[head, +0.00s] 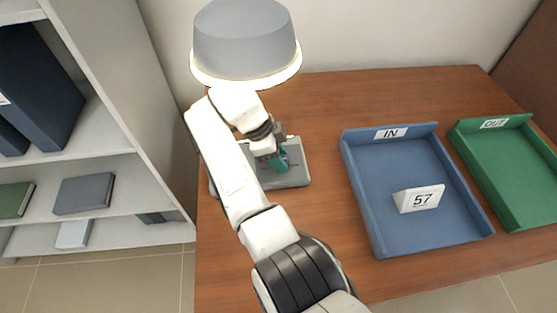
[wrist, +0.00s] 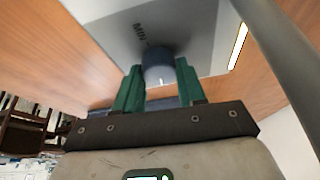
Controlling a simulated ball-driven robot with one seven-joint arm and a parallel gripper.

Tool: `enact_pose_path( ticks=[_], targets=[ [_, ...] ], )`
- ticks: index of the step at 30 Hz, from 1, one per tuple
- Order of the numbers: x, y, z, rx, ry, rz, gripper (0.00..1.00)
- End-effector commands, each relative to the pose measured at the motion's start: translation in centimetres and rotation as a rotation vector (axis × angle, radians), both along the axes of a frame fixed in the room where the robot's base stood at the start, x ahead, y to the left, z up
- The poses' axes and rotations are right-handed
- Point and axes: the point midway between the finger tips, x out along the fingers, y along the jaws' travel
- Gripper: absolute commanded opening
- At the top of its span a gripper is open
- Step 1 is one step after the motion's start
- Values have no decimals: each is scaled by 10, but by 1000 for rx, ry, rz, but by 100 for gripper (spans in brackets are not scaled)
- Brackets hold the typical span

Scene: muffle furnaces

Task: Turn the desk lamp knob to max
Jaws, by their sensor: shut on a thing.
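The desk lamp's grey shade (head: 246,42) hangs over the left of the desk, with a bright glow along its lower rim. Its grey base (head: 297,176) stands on the desk below, partly hidden by my arm. The wrist view shows the base (wrist: 185,25) with the letters MIN printed beside the dark blue-grey knob (wrist: 158,62). A small pale mark shows on the knob. My gripper (head: 281,162) is at the base, and its green fingers in the wrist view (wrist: 158,74) are shut on the knob from both sides. The knob is hidden in the head view.
A green OUT tray (head: 492,178) is farther right. A pale shelf unit (head: 125,110) stands left of the wooden desk. The desk's back middle (head: 360,100) is clear.

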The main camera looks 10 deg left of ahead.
Motion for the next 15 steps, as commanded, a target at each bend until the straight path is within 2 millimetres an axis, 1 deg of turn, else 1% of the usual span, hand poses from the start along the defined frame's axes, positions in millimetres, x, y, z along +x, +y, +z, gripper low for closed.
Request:
enact_pose_path(
  ticks=[6,15],
  targets=[
    [2,1,1,2,-6,-64,9],
    [2,0,2,2,-4,-85,9]
  ],
)
